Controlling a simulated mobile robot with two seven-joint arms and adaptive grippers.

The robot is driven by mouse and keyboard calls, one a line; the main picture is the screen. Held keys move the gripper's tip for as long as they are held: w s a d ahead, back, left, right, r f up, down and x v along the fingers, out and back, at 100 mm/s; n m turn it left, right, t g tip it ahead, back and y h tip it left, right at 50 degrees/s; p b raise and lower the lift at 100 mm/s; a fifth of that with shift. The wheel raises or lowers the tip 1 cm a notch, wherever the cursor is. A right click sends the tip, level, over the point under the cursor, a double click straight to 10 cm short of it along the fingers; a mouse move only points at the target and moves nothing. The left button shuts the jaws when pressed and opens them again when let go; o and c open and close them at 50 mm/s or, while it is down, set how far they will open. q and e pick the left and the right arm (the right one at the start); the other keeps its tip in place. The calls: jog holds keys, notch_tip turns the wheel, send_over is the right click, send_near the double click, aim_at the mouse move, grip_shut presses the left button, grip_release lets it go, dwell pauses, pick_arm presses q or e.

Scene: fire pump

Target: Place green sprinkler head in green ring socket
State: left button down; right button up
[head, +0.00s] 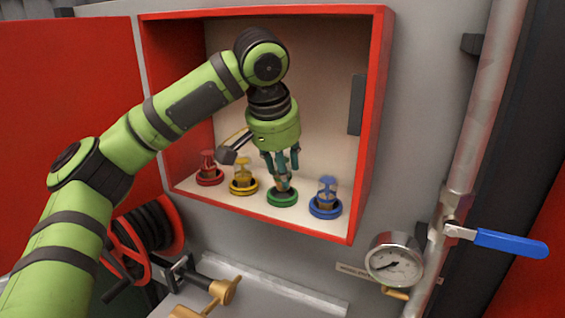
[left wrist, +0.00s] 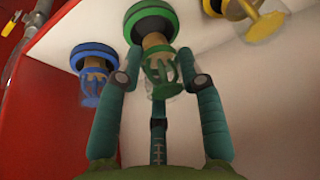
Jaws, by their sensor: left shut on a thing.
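My left gripper (head: 281,172) points down inside the red cabinet and is shut on the green sprinkler head. It also shows in the left wrist view (left wrist: 160,80), with its fingers around the sprinkler's frame. The green sprinkler head (left wrist: 160,70) has a tan body and green parts. Its base is at the green ring socket (head: 282,198), which also shows in the left wrist view (left wrist: 150,18). The sprinkler looks upright and in line with the ring; I cannot tell whether it is fully seated. The fingers partly hide it in the head view. My right gripper is not in view.
Red (head: 208,167), yellow (head: 243,178) and blue (head: 327,195) sprinkler heads stand in matching rings on the cabinet floor. The blue one is close on the right. The red cabinet's walls (head: 372,120) surround my gripper. A gauge (head: 394,262) and blue-handled valve (head: 510,243) are outside.

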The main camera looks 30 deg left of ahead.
pick_arm(q)
jog(key=shift+f, duration=0.1)
jog(key=shift+w+f, duration=0.1)
jog(key=shift+f, duration=0.45)
jog(key=c, duration=0.8)
grip_release()
jog(key=shift+d+r, duration=0.1)
jog(key=shift+r, duration=0.75)
jog(key=s+b, duration=0.2)
jog(key=b, duration=0.1)
jog(key=shift+s+d, duration=0.1)
jog(key=shift+s, duration=0.1)
jog(key=s+b, duration=0.1)
jog(key=s, duration=0.2)
jog(key=s+b, duration=0.1)
jog(key=s, duration=0.2)
jog(key=s+d, duration=0.1)
jog(key=s, duration=0.3)
jog(key=shift+r+b, duration=0.35)
jog(key=shift+b, duration=0.05)
